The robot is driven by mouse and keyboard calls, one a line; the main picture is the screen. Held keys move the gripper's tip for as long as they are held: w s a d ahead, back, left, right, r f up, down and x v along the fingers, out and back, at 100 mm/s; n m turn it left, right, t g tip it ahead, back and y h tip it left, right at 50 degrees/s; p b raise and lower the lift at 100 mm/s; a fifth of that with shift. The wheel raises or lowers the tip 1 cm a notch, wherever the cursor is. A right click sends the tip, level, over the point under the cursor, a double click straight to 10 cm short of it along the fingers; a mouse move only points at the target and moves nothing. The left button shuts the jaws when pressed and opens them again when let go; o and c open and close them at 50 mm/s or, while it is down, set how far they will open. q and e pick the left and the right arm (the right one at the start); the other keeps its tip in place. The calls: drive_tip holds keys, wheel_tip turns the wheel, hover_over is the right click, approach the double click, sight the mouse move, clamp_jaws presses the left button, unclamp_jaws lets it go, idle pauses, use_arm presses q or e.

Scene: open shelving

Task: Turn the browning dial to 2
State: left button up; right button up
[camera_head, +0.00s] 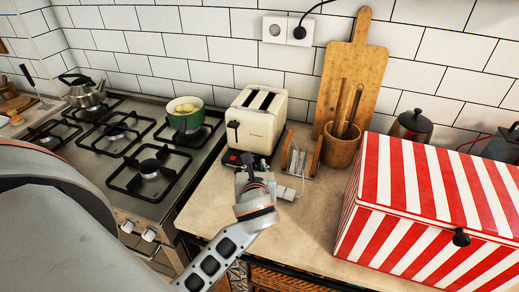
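A cream toaster (262,118) with two dark slots on top stands on the counter against the tiled wall. A dark lever (233,131) sticks out of its front face. The browning dial cannot be made out; the lower front of the toaster is partly behind my gripper. My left gripper (243,164) is just in front of the toaster's lower front, close to it; contact cannot be told. Its dark fingers are small, and whether they are open or shut does not show. My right gripper is out of view.
Left of the toaster is a gas hob (150,168) with a green pot (186,118) and a kettle (85,92). A small rack (301,158), a utensil pot (340,147) and a cutting board (351,75) stand to the right. A red-striped box (405,225) fills the right counter.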

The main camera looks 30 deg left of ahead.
sight(255, 156)
use_arm(q)
drive_tip(key=shift+w+a, duration=0.2)
drive_tip(key=shift+w, duration=0.05)
drive_tip(key=shift+x, duration=0.95)
drive_tip(key=x, duration=0.3)
drive_tip(key=shift+w+a+f, duration=0.15)
drive_tip(key=shift+a+f, duration=0.05)
drive_tip(key=shift+a, duration=0.05)
drive_tip(key=shift+w+a+f, duration=0.15)
drive_tip(key=shift+w+a, duration=0.05)
drive_tip(key=shift+w, duration=0.25)
clamp_jaws()
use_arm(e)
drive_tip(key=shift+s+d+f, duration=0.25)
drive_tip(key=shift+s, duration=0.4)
